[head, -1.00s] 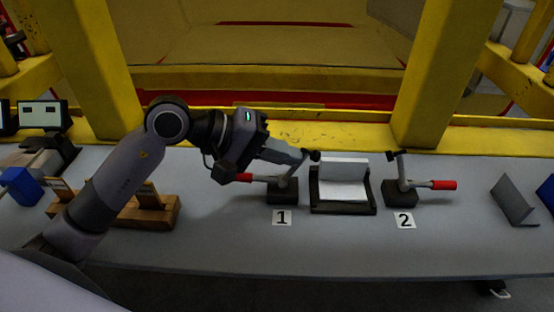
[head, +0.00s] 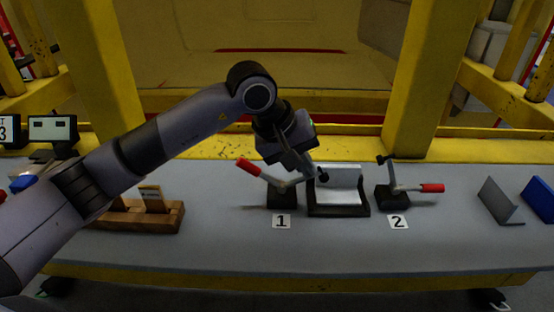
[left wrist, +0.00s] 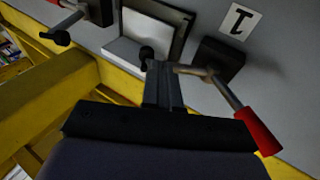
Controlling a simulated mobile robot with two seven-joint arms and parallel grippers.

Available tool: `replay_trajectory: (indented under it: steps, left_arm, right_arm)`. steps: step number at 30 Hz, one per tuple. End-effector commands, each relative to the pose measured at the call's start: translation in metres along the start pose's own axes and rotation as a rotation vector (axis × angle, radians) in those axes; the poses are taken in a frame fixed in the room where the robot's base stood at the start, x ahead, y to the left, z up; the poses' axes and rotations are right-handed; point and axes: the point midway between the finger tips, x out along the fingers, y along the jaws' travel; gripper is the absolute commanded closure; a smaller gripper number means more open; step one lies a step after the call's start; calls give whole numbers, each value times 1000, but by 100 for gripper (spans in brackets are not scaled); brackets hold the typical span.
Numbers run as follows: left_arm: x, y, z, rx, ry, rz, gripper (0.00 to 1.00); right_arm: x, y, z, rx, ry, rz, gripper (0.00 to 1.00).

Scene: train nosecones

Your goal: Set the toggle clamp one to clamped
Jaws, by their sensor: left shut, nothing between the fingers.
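Toggle clamp one (head: 282,197) stands on the table behind the label 1, left of the fixture. Its red handle (head: 249,167) tilts up to the left. Its arm reaches right, with a black tip (head: 323,175) near the fixture's left side. My left gripper (head: 309,172) is shut and empty, pointing down at the clamp arm. In the left wrist view the shut fingers (left wrist: 160,75) lie close beside the clamp arm and its black tip (left wrist: 147,53); I cannot tell whether they touch. The red handle (left wrist: 258,130) is at the right there. My right gripper is not in view.
A black fixture (head: 340,211) holds a white angled part (head: 341,186) between the clamps. Toggle clamp two (head: 393,196) has its red handle lying out to the right. A wooden block (head: 135,215) is at left, a grey angle piece (head: 500,200) at right. Yellow beams stand behind.

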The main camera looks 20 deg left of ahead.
Motion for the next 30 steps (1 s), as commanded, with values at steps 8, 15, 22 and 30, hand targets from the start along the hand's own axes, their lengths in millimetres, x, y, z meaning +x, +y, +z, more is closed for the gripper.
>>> replay_trajectory:
  steps: [8,15,22,30]
  left_arm:
    - [19,7,4,48,3,-231,100]
    - [30,8,6,44,0,-220,100]
    - [35,9,8,44,-2,-218,100]
    - [37,10,8,45,-3,-216,100]
  right_arm:
    - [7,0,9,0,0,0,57]
    - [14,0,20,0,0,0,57]
    - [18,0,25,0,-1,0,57]
    - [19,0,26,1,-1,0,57]
